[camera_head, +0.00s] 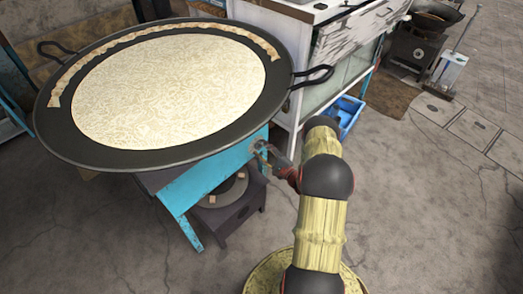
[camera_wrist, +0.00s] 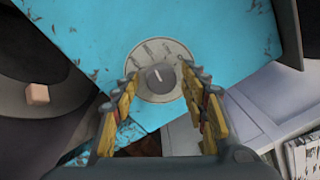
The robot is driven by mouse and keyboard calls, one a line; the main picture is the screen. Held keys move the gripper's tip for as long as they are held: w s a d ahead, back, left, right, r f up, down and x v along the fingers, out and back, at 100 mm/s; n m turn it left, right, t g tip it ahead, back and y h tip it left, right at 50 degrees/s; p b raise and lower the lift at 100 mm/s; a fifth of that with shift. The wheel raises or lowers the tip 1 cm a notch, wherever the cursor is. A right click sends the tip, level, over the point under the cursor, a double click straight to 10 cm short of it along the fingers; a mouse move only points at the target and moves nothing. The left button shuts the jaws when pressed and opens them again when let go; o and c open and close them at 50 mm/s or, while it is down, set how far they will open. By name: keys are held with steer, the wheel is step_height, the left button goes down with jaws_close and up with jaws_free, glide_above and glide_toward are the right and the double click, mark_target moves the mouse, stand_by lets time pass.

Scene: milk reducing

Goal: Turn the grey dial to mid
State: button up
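The grey dial (camera_wrist: 160,79) is a round knob with a short pale mark pointing up and slightly left in the wrist view. It sits on a lighter round plate (camera_wrist: 172,52) with marks around its edge, fixed to a blue panel (camera_wrist: 100,35). My gripper (camera_wrist: 162,85) is open, its yellow-padded fingers on either side of the dial with gaps visible. I cannot tell how far the tips are from the panel. In the head view, my gripper (camera_head: 268,152) is at the right side of the blue stand (camera_head: 215,180); the dial cannot be made out there.
A wide black pan (camera_head: 120,158) holding a pale layer of milk (camera_head: 170,90) rests above the stand, its handle (camera_head: 312,77) sticking out right. A dark burner (camera_head: 230,205) is below. A white cabinet (camera_head: 285,60) and a blue crate (camera_head: 348,112) stand behind. Floor at right is open.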

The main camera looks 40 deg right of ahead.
steer(key=shift+o, duration=0.3)
steer(key=s, duration=1.2)
steer(key=shift+d+f, duration=0.15)
steer(key=shift+f, duration=0.15)
